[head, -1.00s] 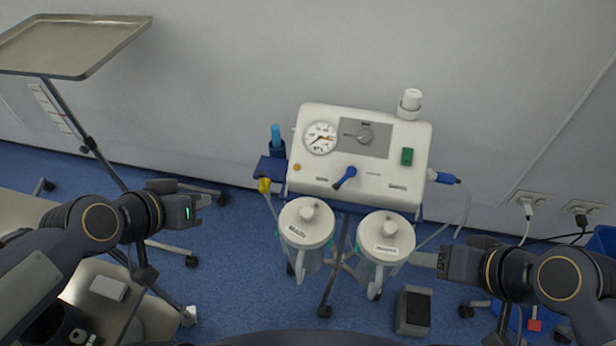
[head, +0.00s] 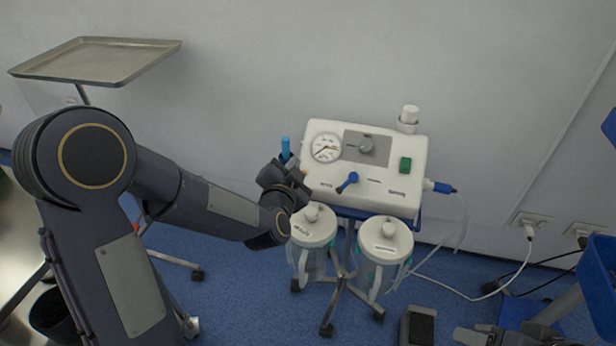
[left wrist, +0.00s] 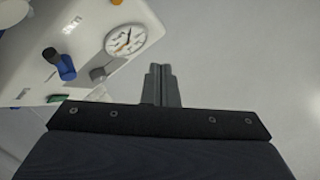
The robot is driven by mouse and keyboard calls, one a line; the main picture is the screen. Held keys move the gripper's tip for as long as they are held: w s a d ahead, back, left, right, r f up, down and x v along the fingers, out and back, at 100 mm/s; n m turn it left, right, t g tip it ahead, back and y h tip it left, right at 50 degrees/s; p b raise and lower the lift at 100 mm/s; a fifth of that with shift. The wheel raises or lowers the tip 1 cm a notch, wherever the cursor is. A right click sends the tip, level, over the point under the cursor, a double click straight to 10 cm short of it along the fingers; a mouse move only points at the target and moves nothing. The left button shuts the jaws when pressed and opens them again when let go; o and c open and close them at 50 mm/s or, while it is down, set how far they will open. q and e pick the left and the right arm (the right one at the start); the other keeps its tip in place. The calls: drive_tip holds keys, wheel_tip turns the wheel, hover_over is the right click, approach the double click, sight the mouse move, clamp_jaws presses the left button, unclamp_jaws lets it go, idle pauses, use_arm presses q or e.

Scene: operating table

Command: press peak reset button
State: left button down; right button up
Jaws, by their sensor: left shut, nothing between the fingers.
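The white suction device (head: 385,192) stands against the wall on a wheeled stand. Its front has a round gauge (head: 326,147), a grey knob (head: 366,145), a blue lever (head: 347,182) and a green switch (head: 405,164). An orange button (left wrist: 117,2) shows at the top edge of the left wrist view. In the head view my left gripper mostly hides the button's area. My left gripper (head: 298,172) is shut and empty at the device's left edge; contact cannot be told. Its closed fingers show in the left wrist view (left wrist: 161,70). My right gripper (head: 472,336) is partly cut off at the bottom right.
Two lidded jars (head: 314,226) (head: 386,240) hang below the device. A blue bottle (head: 285,146) is close behind my left gripper. A metal tray (head: 95,62) stands at the left. A foot pedal (head: 420,328) and cables lie on the blue floor.

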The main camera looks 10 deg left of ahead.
use_arm(q)
drive_tip(key=shift+w+f+b, duration=0.85)
drive_tip(key=shift+f+b, duration=0.1)
drive_tip(key=shift+f, duration=0.25)
drive_tip(key=shift+w+f+b, duration=0.85)
drive_tip(key=shift+f+b, duration=0.05)
drive_tip(key=shift+f, duration=0.25)
drive_tip(key=shift+w+f+b, duration=0.85)
drive_tip(key=shift+f+b, duration=0.1)
drive_tip(key=shift+f, duration=0.25)
drive_tip(key=shift+f, duration=0.15)
drive_tip(key=shift+w+f+b, duration=0.2)
drive_tip(key=shift+b, duration=0.15)
